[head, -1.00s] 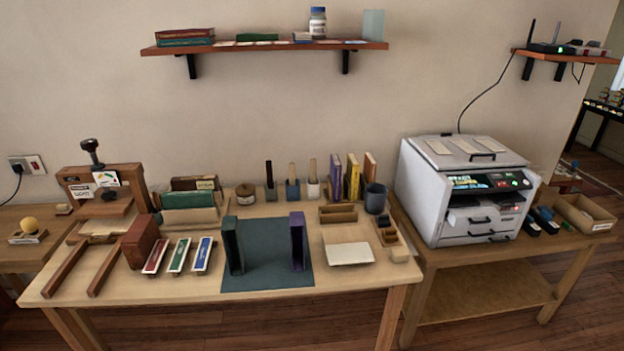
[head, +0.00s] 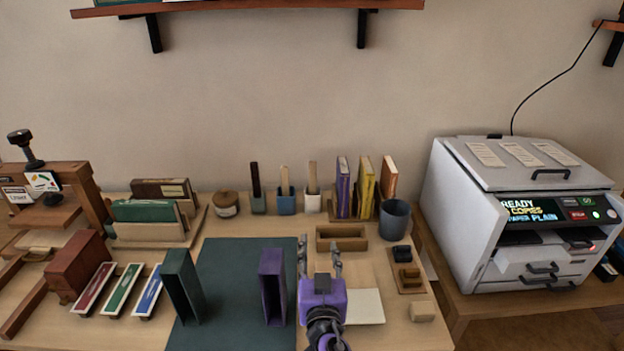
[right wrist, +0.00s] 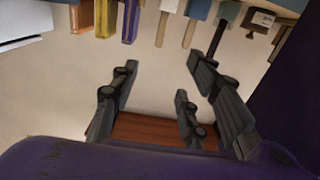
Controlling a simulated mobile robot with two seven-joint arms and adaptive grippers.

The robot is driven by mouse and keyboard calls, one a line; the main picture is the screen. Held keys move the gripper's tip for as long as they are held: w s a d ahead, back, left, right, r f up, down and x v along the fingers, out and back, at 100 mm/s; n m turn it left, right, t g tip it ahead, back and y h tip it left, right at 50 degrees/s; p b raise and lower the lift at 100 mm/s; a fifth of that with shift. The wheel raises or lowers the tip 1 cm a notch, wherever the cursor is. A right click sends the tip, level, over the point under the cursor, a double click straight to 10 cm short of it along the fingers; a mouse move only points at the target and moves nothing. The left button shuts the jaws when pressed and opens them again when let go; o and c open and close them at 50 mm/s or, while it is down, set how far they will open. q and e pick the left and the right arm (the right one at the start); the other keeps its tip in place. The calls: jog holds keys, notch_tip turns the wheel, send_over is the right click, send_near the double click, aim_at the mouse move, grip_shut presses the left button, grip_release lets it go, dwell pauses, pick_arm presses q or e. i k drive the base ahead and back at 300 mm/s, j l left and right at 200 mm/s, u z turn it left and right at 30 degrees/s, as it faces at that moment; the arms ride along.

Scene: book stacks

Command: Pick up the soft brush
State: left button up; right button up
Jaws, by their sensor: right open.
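Three upright handles stand in small holders at the back of the table: a dark one (head: 255,178) in a grey-green holder, a pale wooden one (head: 285,180) in a blue holder and another pale one (head: 313,174) in a white holder. Their lower ends are hidden, so I cannot tell which is the soft brush. My right gripper (head: 320,243) is open and empty, in front of the handles and just right of the purple bookend (head: 272,288). In the right wrist view, which is upside down, its open fingers (right wrist: 162,65) are apart from the handles. My left gripper is out of view.
A wooden tray (head: 342,238) lies in front of the holders. Upright books (head: 365,188) and a grey cup (head: 395,220) stand to their right. A dark green bookend (head: 181,287) stands on the green mat (head: 224,262). A wall shelf (head: 250,5) hangs above.

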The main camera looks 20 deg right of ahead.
aim_at(312, 164)
jog(key=i+l, duration=0.2)
jog(key=i, duration=0.2)
jog(key=i+l, duration=0.15)
jog(key=i, duration=0.3)
